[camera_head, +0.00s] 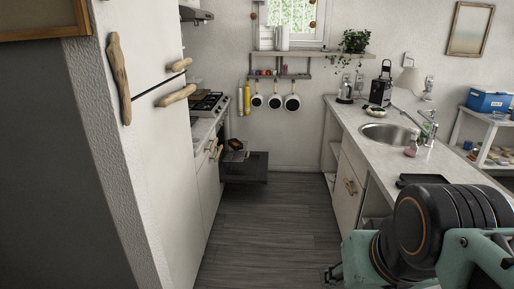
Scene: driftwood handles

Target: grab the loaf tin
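I cannot single out the loaf tin with certainty. A small dark object with an orange-brown patch (236,145) shows at the open oven, above its lowered door (246,168); it is too small to tell if it is the tin. A flat black tray-like object (422,180) lies on the right counter, partly hidden behind my arm. My gripper (332,274) shows only as a small dark piece low in the picture, left of my arm and well short of the oven. Its fingers are too unclear to tell open from shut.
The dark floor (272,225) between the counters is clear up to the oven door, which sticks out from the left. The right counter (378,145) holds a sink (388,133), a kettle (345,90) and small items. A white fridge with driftwood handles (150,150) stands at left.

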